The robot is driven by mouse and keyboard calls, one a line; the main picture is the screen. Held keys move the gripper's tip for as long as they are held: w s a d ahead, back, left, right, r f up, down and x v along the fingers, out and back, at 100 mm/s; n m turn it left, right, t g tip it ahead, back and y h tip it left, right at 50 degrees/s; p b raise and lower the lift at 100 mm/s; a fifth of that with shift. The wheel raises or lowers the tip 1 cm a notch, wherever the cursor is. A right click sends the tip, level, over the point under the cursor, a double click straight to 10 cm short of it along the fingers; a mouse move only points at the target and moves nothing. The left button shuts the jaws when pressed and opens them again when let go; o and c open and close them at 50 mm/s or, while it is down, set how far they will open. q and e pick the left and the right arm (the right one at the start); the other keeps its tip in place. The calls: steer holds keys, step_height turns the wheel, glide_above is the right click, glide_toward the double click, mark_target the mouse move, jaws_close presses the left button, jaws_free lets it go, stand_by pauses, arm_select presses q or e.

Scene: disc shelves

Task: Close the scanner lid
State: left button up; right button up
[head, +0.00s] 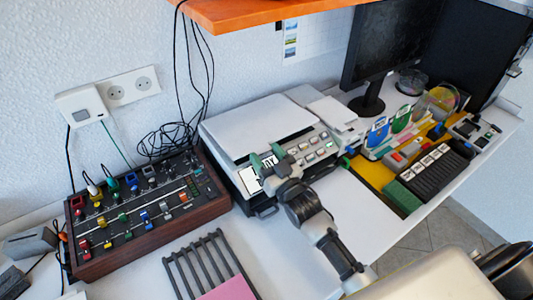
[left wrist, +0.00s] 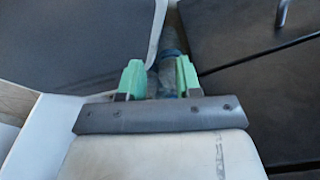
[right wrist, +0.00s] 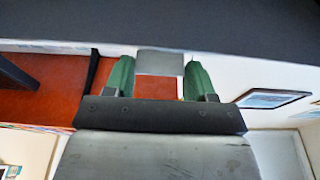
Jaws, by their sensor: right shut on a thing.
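The scanner (head: 226,163) stands against the wall in the middle of the head view. Its pale grey lid (head: 258,122) lies flat or nearly flat over it, with a dark line along its front edge; I cannot tell whether a small gap remains. My right gripper (head: 265,168) is at the front edge, its green fingers on either side of a small pale piece. In the right wrist view it is shut on a grey block (right wrist: 160,63), seemingly the lid's tab, under a dark surface. My left gripper (left wrist: 157,80) shows only in its wrist view, fingers apart.
A wooden-sided control box (head: 145,215) with coloured knobs stands left of the scanner. A dark rack (head: 205,262) lies in front. A monitor (head: 390,45) and cluttered yellow mat (head: 372,178) are to the right. An orange shelf (head: 265,14) hangs above.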

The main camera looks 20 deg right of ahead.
steer(key=shift+f, duration=0.15)
steer(key=o, duration=1.3)
steer(key=shift+w, duration=0.2)
steer(key=shift+s, duration=0.1)
steer(key=b+v, duration=0.1)
steer(key=v, duration=0.9)
steer(key=shift+s, duration=0.4)
steer(key=shift+f, duration=0.1)
